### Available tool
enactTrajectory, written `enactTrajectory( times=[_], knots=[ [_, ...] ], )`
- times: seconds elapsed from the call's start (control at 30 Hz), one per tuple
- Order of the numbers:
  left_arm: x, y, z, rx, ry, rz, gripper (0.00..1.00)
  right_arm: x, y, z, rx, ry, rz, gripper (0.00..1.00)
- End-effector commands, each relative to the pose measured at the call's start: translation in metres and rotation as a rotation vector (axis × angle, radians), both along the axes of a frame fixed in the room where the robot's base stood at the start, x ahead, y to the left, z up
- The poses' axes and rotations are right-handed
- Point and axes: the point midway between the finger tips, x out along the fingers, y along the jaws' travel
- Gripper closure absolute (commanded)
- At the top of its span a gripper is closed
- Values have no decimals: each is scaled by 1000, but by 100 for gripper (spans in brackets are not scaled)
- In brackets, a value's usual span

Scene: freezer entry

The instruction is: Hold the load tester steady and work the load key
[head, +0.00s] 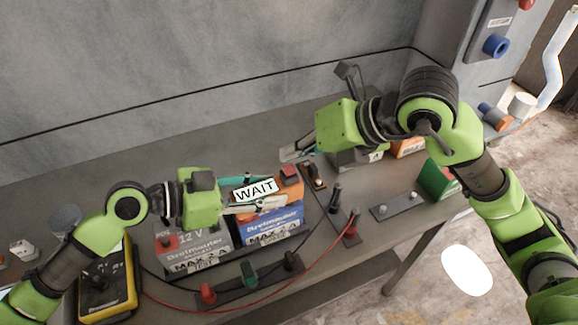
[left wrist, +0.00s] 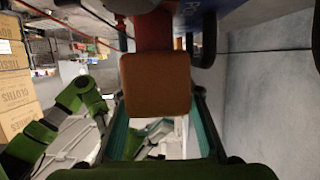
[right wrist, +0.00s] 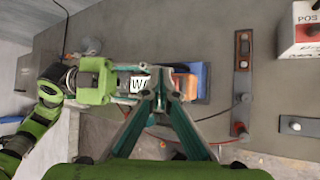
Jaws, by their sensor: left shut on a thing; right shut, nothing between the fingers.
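The load tester appears to be the orange unit (head: 290,172) with a white plate reading WAIT (head: 255,190), at the blue battery (head: 275,228). My left gripper (head: 272,192) is shut on it from the left. In the left wrist view its orange-brown block (left wrist: 155,85) fills the space between the fingers (left wrist: 160,100). My right gripper (head: 290,152) is shut and empty, just behind the tester. In the right wrist view my closed fingertips (right wrist: 160,90) overlap the WAIT plate (right wrist: 138,84), beside the orange part (right wrist: 184,86). I cannot make out the load key clearly.
A grey 12 V battery (head: 195,245) stands left of the blue one. A yellow meter (head: 105,290) is at front left. Bars with terminals (head: 250,283) and a red cable (head: 320,245) lie in front and right. A green box (head: 437,178) is near the right edge.

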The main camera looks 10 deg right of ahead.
Motion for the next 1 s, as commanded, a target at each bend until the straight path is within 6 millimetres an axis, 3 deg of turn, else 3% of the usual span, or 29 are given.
enactTrajectory(
  times=[0.4, 1.0],
  knots=[
    [0, 0, 0, 0, 0, 0, 100, 1, 0, 41, 0, -4, -1, 100],
    [0, 0, 0, 0, 0, 0, 100, 0, 0, 45, 0, -2, 0, 100]
  ],
)
